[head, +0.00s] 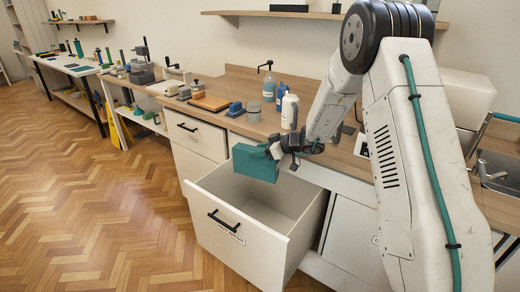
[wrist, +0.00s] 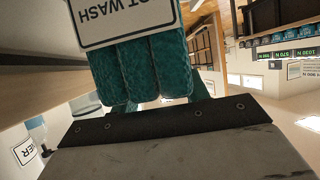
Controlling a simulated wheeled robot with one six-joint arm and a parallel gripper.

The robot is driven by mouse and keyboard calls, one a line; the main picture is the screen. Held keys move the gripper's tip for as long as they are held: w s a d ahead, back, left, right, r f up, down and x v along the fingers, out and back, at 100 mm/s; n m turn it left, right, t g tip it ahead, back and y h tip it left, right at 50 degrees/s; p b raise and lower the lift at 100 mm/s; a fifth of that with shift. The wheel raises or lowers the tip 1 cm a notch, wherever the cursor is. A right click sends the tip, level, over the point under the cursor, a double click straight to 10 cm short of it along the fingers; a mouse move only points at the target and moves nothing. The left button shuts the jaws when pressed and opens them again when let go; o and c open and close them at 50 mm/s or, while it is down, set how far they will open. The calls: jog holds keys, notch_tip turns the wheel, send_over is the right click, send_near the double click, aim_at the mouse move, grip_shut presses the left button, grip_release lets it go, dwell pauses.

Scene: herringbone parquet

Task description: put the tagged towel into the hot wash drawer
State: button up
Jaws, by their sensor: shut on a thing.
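The teal towel (head: 255,163) is folded, and my gripper (head: 278,150) is shut on its right end. I hold it in the air above the open drawer (head: 213,237), over its far part. The drawer is pulled far out, its visible inside is empty, and its front has a black handle and a small label I cannot read. In the wrist view the towel (wrist: 155,65) fills the top middle, with a white tag (wrist: 125,15) on it. The tag is partly cut off and reads "OT WASH".
A shut drawer (head: 193,135) is left of the open one. A sink (head: 500,170) is at the right. The parquet floor at the left is clear.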

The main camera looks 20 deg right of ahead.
aim_at(278, 172)
notch_tip(278, 172, down, 11)
jog(key=shift+f, duration=0.15)
dwell(0.5)
dwell(0.4)
jog(key=o, duration=1.5)
jog(key=v, duration=0.7)
jog(key=shift+s+d, duration=0.25)
